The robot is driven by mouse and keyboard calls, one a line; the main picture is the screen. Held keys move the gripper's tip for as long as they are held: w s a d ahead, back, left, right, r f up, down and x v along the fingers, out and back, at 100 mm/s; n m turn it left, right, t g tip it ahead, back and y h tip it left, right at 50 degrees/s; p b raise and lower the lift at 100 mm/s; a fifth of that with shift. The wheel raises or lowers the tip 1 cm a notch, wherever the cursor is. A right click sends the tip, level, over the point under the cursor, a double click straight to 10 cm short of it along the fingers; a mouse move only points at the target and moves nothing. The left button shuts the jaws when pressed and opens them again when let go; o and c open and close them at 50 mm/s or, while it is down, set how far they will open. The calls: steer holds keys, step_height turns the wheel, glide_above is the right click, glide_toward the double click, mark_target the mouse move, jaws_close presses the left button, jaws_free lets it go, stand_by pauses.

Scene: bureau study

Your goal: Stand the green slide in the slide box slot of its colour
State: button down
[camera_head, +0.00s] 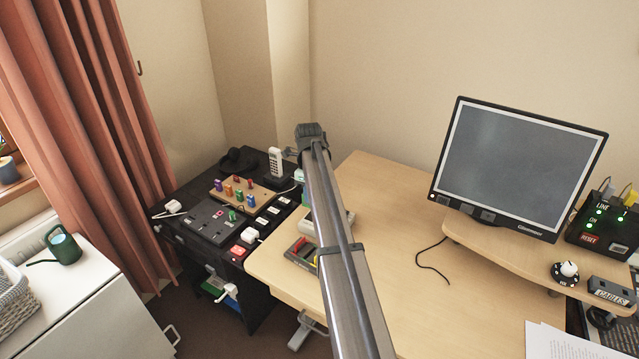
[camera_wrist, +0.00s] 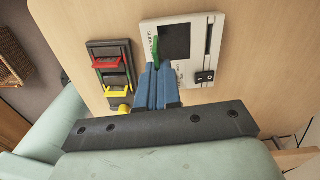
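The green slide (camera_wrist: 156,47) shows as a narrow upright strip at the tips of my gripper (camera_wrist: 158,70) in the wrist view. The blue fingers are close together with the slide between them, over the white slide viewer's left side. The dark slide box (camera_wrist: 95,65) lies just left of the fingers, with a red slide (camera_wrist: 108,64) in the middle and a yellow slide (camera_wrist: 116,94) at its lower end. Its upper end shows no slide. In the head view the slide box (camera_head: 294,256) is partly hidden by my arm, which also hides the gripper and the green slide.
The white slide viewer (camera_wrist: 206,28) with a dark screen is right of the slide box. A dark side table (camera_head: 175,232) with small items stands left.

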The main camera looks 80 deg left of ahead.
steer(key=s+d+f+n, duration=0.1)
steer(key=s+d+n, duration=0.1)
steer(key=d+n, duration=0.9)
steer(key=n, duration=0.5)
steer(key=shift+s+d+f, duration=0.3)
steer(key=shift+d+f, duration=0.05)
steer(key=shift+d, duration=0.05)
steer(key=shift+f, duration=0.1)
steer(key=shift+f, duration=1.9)
steer(key=shift+f, duration=1.55)
steer(key=c, duration=1.8)
jaws_free()
steer(key=o, duration=0.6)
steer(key=shift+c, duration=0.2)
